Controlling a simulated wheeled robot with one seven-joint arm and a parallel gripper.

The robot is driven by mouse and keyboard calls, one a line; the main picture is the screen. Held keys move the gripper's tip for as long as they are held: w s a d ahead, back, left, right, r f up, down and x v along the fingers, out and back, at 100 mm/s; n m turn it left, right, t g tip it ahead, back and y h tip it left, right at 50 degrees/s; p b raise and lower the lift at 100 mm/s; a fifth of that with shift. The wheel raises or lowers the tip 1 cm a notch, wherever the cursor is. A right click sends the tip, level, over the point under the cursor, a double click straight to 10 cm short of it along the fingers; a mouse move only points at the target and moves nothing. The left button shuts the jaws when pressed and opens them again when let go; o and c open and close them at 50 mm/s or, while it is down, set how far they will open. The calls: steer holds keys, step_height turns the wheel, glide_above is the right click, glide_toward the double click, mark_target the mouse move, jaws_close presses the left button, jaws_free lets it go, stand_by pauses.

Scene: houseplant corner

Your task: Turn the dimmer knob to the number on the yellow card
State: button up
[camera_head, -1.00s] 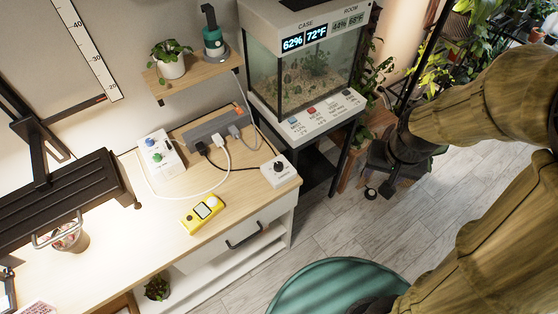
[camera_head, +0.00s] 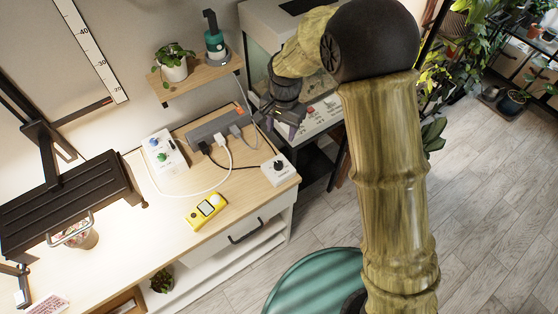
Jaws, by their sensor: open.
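A black knob (camera_head: 279,165) sits on a small white box (camera_head: 281,177) at the right end of the wooden desk top; its marks are too small to read. A second white box (camera_head: 161,157) with a blue and a green knob stands to the left.
A grey power strip (camera_head: 216,128) with plugs and cables lies behind the knob box. The terrarium (camera_head: 262,45) stands behind my arm, partly hidden. A shelf (camera_head: 199,79) holds a potted plant (camera_head: 173,63). A black lamp (camera_head: 65,205) hangs over the desk's left side.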

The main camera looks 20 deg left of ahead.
mark_target(278, 164)
steer(key=f+p, duration=0.1)
steer(key=f, duration=0.4)
steer(key=f+p, duration=0.1)
steer(key=f, duration=0.5)
steer(key=f+p, duration=0.1)
steer(key=f, duration=0.5)
steer(key=shift+w+a+f+p, duration=0.1)
steer(key=shift+a+f+p, duration=0.05)
steer(key=shift+a+p, duration=0.2)
steer(key=shift+a, duration=0.1)
steer(key=c, duration=1)
